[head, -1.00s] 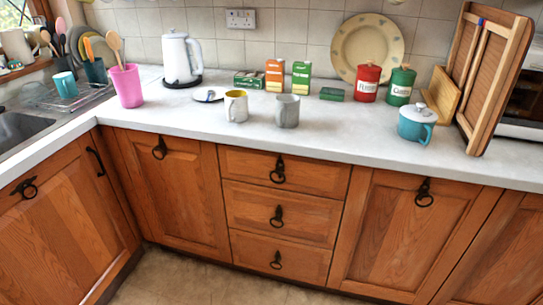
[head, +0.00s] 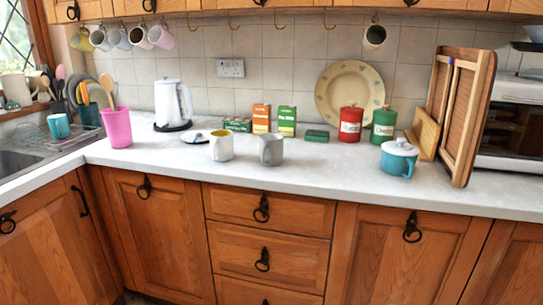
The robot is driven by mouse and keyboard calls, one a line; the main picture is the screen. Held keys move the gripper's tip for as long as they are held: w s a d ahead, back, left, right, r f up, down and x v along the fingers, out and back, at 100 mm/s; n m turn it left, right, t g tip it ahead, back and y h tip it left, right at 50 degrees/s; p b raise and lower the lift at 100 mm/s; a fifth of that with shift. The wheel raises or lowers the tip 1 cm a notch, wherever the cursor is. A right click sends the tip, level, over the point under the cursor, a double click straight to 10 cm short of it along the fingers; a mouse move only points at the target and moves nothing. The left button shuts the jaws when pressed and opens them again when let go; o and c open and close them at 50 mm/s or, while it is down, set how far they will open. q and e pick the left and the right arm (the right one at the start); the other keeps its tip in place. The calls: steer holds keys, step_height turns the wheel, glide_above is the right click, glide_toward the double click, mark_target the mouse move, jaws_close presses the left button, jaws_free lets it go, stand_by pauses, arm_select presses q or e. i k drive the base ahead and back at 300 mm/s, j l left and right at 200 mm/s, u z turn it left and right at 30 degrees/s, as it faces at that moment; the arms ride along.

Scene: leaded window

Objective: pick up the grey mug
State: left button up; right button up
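The grey mug (head: 271,150) stands upright on the white worktop (head: 325,180), near its front edge and above the drawers. Neither of my grippers is in the head view.
A pink tumbler with utensils (head: 117,128) and a white kettle (head: 172,106) stand to the left. Cartons (head: 287,121), red (head: 350,124) and green (head: 383,125) canisters stand behind. A teal lidded mug (head: 398,158) is at right. Mugs hang above (head: 161,37). The worktop front is clear.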

mark_target(270, 144)
steer(key=i+l, duration=0.1)
steer(key=l, duration=0.35)
steer(key=l+z, duration=0.1)
steer(key=l, duration=0.3)
steer(key=i+l+z, duration=0.1)
steer(key=l, duration=0.35)
steer(key=i+l, duration=0.2)
steer(key=l, duration=0.2)
steer(key=i+l+z, duration=0.1)
steer(key=l, duration=0.3)
